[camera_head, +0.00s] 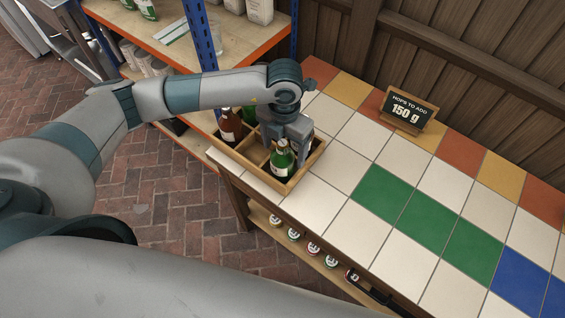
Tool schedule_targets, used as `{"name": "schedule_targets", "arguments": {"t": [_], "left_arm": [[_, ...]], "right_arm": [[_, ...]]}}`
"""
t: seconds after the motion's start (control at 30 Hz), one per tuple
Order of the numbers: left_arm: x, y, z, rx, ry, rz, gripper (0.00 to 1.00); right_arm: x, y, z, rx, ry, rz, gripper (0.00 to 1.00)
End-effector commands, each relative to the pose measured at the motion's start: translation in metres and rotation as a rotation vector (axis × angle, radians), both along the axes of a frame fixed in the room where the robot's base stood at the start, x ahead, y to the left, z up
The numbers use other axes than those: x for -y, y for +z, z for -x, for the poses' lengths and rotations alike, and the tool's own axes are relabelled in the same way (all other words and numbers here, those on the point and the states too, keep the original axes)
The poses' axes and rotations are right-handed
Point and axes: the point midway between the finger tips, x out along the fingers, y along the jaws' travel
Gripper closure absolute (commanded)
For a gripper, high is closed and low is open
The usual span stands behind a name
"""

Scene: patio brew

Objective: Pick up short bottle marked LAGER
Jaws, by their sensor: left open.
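A wooden crate (304,169) with compartments stands at the left end of the tiled counter. A short green bottle (281,163) with a pale label stands upright in its front right compartment. The label is too small to read, so I cannot tell whether it says LAGER. My right gripper is not in view.
A sign (406,110) reading "HOPS TO ADD 150 g" stands at the counter's back. The tiled counter (375,145) right of the crate is clear. A shelf rack with a blue post (201,35) is behind my arm. Several capped bottles (313,248) sit under the counter.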

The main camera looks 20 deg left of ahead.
Motion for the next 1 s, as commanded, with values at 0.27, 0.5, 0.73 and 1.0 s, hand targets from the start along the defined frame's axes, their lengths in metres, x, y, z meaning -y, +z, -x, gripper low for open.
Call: {"name": "schedule_targets", "arguments": {"t": [0.27, 0.5, 0.73, 1.0], "left_arm": [[-0.004, -0.019, 0.002, -0.004, 0.002, -0.002, 0.25], [-0.004, -0.047, 0.002, -0.003, 0.001, -0.002, 0.25], [-0.004, -0.051, 0.001, 0.000, 0.000, 0.000, 0.25], [-0.004, -0.050, 0.001, 0.000, 0.000, 0.000, 0.25]], "right_arm": [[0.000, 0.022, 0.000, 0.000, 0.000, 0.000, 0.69], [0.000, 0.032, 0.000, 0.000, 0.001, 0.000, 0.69], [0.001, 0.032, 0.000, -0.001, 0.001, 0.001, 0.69], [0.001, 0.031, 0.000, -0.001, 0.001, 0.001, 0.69]]}}
